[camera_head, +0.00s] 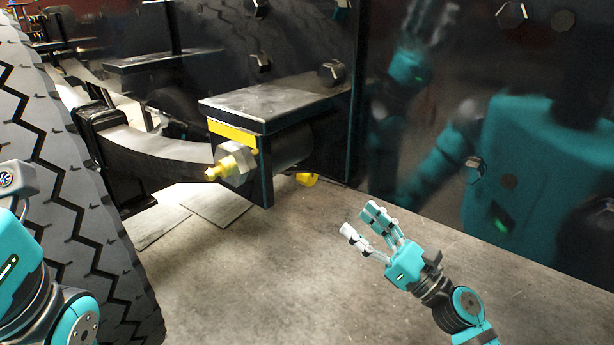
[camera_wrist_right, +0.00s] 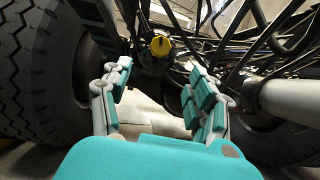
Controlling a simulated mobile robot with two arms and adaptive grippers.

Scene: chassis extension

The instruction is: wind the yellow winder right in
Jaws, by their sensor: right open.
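A yellow fitting (camera_head: 225,166) with a grey hex nut sticks out from the front of the black bracket in the head view. It is the likely yellow winder. A second, smaller yellow piece (camera_head: 307,179) shows low behind the bracket's right side. A yellow knob (camera_wrist_right: 160,46) with a dark middle shows between and beyond the fingertips in the right wrist view; I cannot tell which of the two it is. My right gripper (camera_head: 362,221) is open and empty, to the lower right of the bracket and apart from it.
The black bracket (camera_head: 290,105) juts from a dark, glossy chassis wall (camera_head: 430,130) that mirrors me. A large tyre (camera_head: 70,200) stands at left, beside part of my left arm. A curved leaf spring (camera_head: 160,147) runs behind the fitting.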

